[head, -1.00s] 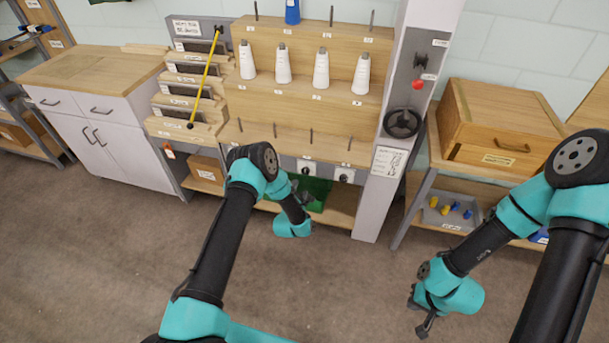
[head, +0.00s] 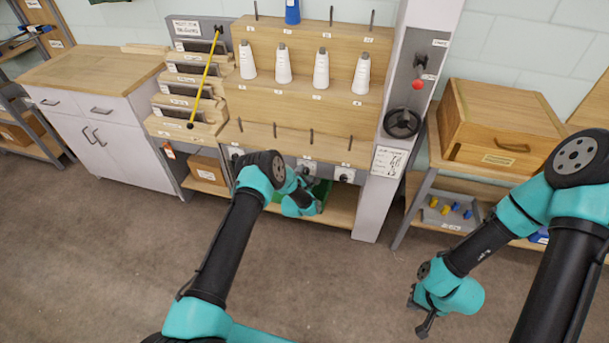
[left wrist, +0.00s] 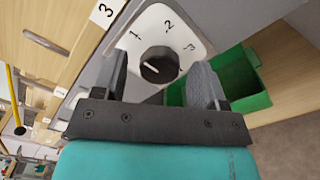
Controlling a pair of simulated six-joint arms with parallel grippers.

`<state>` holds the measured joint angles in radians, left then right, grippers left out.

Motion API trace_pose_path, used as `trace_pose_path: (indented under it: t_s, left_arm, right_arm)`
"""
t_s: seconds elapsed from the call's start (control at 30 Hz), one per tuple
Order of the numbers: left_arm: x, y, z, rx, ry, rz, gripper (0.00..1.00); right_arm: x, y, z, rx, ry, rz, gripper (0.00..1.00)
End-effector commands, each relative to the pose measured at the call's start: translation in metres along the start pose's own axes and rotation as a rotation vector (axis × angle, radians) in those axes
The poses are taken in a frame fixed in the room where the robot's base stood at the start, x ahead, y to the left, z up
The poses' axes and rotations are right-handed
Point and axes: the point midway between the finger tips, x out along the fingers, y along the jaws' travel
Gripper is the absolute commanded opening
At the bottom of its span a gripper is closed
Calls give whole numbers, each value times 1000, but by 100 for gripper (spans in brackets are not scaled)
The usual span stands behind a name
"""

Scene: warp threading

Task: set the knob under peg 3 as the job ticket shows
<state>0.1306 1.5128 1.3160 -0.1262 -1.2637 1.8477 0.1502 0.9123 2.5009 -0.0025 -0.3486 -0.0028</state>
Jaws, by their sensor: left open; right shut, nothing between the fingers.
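The knob under peg 3 (left wrist: 160,65) is a black dial on a white plate marked 1, 2 and 3, beside a "3" tag (left wrist: 104,13). In the head view my left wrist (head: 298,203) partly hides that knob. Peg 3 (head: 311,136) stands above. The job ticket (head: 389,161) hangs on the grey post, too small to read. My right gripper (head: 423,322) is shut and empty, far right.
Another knob (head: 343,174) is close on the right. A green bin (left wrist: 240,82) lies below the panel. White cones (head: 321,68) stand on the shelf above. A handwheel (head: 402,123) and red-knobbed lever (head: 417,84) are on the post. The floor in front is clear.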

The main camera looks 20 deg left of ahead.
Motion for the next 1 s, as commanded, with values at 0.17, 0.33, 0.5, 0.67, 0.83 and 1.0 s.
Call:
trace_pose_path:
  t_s: [0.17, 0.33, 0.5, 0.67, 0.83, 1.0]
  left_arm:
    - [0, 0, 0, 0, 0, 0, 54]
    - [0, 0, 0, 0, 0, 0, 37]
    - [0, 0, 0, 0, 0, 0, 21]
    - [0, 0, 0, 2, 0, 0, 17]
    - [0, 0, 0, 19, 0, 0, 17]
    - [0, 0, 0, 73, 0, 0, 17]
  right_arm:
    - [0, 0, 0, 0, 0, 0, 0]
    - [0, 0, 0, 0, 0, 0, 0]
    - [0, 0, 0, 0, 0, 0, 0]
    - [0, 0, 0, 0, 0, 0, 0]
    - [0, 0, 0, 0, 0, 0, 0]
    - [0, 0, 0, 0, 0, 0, 0]
